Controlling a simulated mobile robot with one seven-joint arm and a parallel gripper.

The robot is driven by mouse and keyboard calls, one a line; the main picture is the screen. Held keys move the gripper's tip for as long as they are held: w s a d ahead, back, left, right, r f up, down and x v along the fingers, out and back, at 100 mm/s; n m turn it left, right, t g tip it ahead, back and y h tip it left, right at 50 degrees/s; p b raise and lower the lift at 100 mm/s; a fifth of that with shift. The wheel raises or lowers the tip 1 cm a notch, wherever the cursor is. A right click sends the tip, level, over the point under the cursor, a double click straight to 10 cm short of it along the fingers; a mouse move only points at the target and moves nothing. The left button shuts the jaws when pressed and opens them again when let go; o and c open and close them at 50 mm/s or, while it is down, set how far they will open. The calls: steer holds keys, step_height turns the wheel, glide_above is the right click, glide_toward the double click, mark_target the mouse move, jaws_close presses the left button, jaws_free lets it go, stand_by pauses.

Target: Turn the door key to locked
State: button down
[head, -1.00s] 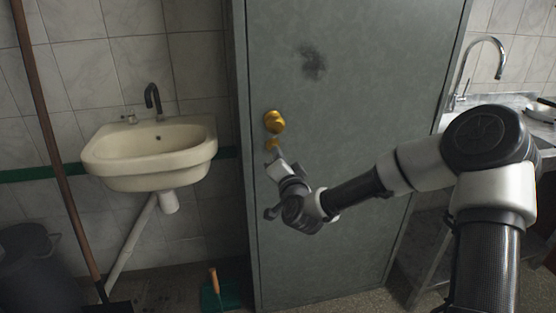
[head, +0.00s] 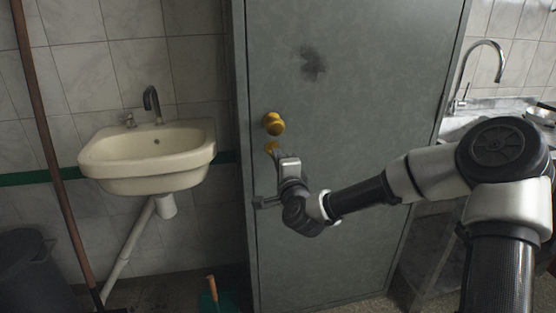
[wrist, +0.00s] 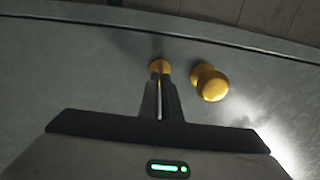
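The grey door (head: 340,120) has a round brass knob (head: 273,123) near its left edge. The brass key and lock (head: 271,147) sit just below the knob. My gripper (head: 275,154) reaches up to them from the lower right. In the wrist view, my two dark fingers (wrist: 160,82) are close together, with the tips at the brass key and lock (wrist: 160,67) and a thin pale strip between them. They appear shut on the key, which they mostly hide. The knob (wrist: 208,83) is just right of the fingers, apart from them.
A cream washbasin (head: 150,155) hangs on the tiled wall left of the door. A metal sink counter (head: 460,125) stands at the right.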

stand_by(0.4)
steer(key=c, duration=2)
jaws_free()
steer(key=p+v, duration=1.6)
steer(key=v, duration=0.1)
steer(key=shift+s, duration=0.2)
steer(key=shift+r, duration=0.1)
steer(key=shift+r, duration=0.1)
